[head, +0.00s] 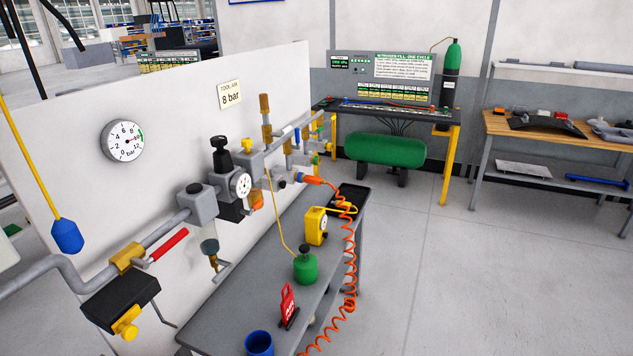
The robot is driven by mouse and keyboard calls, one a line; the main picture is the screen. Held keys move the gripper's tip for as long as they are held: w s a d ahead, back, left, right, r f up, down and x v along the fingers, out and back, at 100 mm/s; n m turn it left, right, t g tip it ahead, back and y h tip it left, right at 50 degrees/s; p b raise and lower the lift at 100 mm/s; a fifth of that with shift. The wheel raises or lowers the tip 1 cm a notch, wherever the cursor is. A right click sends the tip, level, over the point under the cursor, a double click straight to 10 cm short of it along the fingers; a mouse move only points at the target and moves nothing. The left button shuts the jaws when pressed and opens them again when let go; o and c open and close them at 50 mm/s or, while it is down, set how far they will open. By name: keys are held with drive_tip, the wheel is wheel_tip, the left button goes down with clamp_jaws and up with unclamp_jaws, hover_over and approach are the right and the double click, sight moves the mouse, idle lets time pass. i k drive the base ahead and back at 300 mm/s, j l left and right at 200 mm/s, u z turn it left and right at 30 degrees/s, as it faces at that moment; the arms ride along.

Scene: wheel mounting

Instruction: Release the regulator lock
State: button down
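From this distance I cannot tell whether the knob is raised or pushed down. A grey filter unit (197,204) with a clear bowl sits to its left. A yellow valve (128,258) with a red handle (168,246) is further left on the pipe. My gripper is not in view.
A grey bench (235,325) below the pipe holds a green canister (305,266), a yellow gauge box (316,226), a red tag stand (287,303) and a blue cup (259,344). A coiled orange hose (349,262) hangs at its right. The floor (470,270) to the right is clear.

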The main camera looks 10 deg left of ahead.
sight(257, 204)
drive_tip(key=i+l+u, duration=0.15)
drive_tip(key=i+l, duration=1.15)
drive_tip(key=i+j, duration=0.35)
drive_tip(key=i, duration=0.2)
drive_tip(key=i+j, duration=0.3)
drive_tip(key=i, duration=0.2)
